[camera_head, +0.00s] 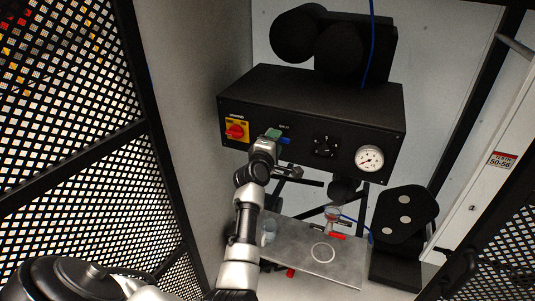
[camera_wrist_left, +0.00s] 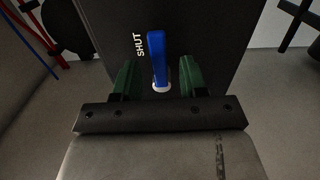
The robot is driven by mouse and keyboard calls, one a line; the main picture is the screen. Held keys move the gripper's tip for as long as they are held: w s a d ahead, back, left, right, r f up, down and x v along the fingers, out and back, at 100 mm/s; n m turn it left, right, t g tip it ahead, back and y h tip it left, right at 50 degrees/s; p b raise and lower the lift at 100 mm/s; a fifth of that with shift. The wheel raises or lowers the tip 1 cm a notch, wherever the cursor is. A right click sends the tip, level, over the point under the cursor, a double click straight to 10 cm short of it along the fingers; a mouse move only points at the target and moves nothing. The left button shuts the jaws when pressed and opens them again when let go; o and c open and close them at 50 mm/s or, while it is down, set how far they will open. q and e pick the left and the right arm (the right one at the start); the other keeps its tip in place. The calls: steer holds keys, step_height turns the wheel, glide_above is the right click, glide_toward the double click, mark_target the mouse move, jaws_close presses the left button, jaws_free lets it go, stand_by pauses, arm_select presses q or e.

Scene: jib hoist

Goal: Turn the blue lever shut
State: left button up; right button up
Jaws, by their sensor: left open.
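The blue lever (camera_wrist_left: 156,52) stands out from the dark panel on a round white base in the left wrist view. It points up the picture, beside the white word SHUT to its left. In the head view a small part of the blue lever (camera_head: 286,141) shows just right of my left gripper (camera_head: 273,136). In the left wrist view the green fingers of my left gripper (camera_wrist_left: 157,78) are open, one on each side of the lever's lower part, with a gap on both sides. My right gripper is not in view.
The lever is on the front of a black box (camera_head: 330,96). A red knob on a yellow plate (camera_head: 235,130) is left of it, and a black fitting (camera_head: 325,146) and a gauge (camera_head: 369,158) are right. A grey shelf (camera_head: 300,262) lies below. A perforated panel (camera_head: 70,120) stands at left.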

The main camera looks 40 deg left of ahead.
arm_select(q)
steer(key=b+v, duration=0.1)
steer(key=v, duration=0.7)
steer(key=shift+s, duration=0.4)
